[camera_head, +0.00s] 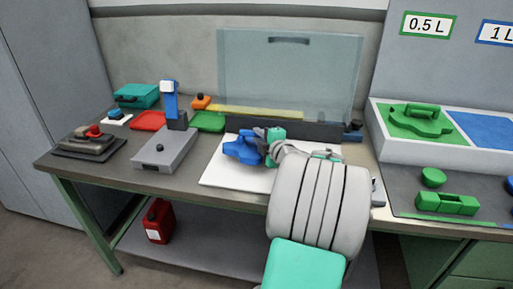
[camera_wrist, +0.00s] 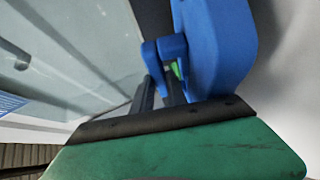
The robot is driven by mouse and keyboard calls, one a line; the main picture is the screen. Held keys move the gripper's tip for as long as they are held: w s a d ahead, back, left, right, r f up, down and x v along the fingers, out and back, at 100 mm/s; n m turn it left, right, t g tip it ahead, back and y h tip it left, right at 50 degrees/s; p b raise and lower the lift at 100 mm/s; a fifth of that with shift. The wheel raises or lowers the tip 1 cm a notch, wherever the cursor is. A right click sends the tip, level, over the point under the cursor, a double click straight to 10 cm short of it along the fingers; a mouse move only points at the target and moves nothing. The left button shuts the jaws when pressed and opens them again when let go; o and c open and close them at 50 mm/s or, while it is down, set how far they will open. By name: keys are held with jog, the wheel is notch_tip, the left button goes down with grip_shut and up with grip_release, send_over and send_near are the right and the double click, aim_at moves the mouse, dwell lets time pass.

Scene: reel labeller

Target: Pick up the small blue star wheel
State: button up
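The blue star wheel (camera_head: 240,149) is at the end of my arm in the camera_head view, over the white board. My gripper (camera_head: 263,138) reaches it from the right. In the camera_wrist view the blue wheel (camera_wrist: 220,45) fills the upper middle, with smaller blue lobes at its left. The two dark fingers of my gripper (camera_wrist: 161,88) run up to these lobes and look closed on them with a narrow gap between. The fingertips are partly hidden behind the blue part. I cannot tell whether the wheel touches the board.
A clear guard panel (camera_head: 290,75) stands behind the white board (camera_head: 225,177). A grey box (camera_head: 163,150), a blue post (camera_head: 170,100) and red and green trays are to the left. A white tray (camera_head: 395,148) with green and blue inserts is at the right.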

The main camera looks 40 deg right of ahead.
grip_shut()
dwell(1.0)
jog(key=shift+r, duration=0.1)
